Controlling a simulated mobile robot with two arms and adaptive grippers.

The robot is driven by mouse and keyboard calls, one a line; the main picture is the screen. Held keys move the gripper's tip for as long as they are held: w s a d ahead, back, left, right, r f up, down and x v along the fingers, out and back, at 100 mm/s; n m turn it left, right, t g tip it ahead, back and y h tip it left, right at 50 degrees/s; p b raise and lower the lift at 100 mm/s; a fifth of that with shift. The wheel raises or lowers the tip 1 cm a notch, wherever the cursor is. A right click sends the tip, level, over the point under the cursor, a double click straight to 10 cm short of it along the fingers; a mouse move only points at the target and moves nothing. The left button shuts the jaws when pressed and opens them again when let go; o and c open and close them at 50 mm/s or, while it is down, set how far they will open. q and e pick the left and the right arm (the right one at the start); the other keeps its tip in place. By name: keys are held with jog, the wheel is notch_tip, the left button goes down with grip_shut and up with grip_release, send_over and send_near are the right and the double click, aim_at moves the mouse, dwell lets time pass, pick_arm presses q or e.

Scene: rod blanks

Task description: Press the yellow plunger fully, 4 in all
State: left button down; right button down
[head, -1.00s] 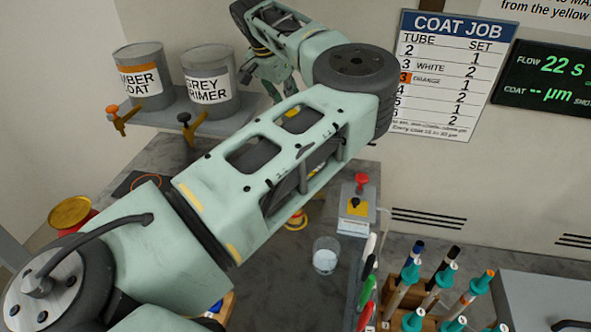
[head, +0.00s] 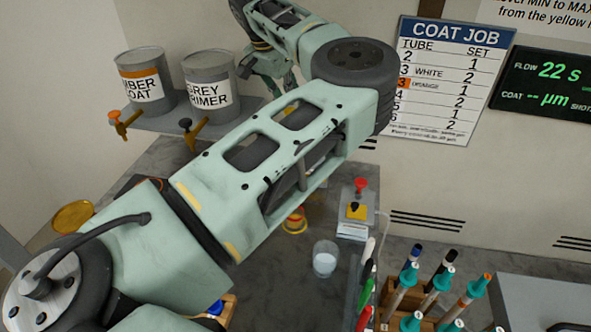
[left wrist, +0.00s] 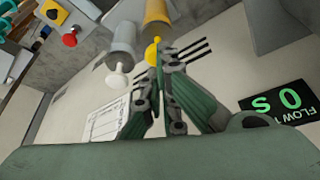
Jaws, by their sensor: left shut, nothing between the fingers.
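A yellow round knob (left wrist: 152,52), which looks like the yellow plunger, sits in front of a yellow cylinder (left wrist: 158,14) in the left wrist view. My left gripper (left wrist: 164,62) is shut and empty, its fingertips right at the knob. Whether they touch it or only overlap it in the picture I cannot tell. A white knob (left wrist: 116,78) on a grey cylinder (left wrist: 122,38) is beside it. In the head view my left arm crosses the middle and the knobs cannot be made out. My right gripper is not in view.
A glass beaker (head: 325,258) and a rack of teal-capped rods (head: 442,278) are in front. Paint pots (head: 148,82) sit on a shelf at left. A job chart (head: 445,80) hangs behind.

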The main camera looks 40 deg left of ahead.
pick_arm(q)
jog(key=shift+f+b, duration=1.25)
jog(key=shift+f, duration=0.45)
jog(key=shift+r, duration=0.1)
jog(key=shift+r+p, duration=1.05)
jog(key=shift+r, duration=0.55)
jog(key=shift+f, duration=0.1)
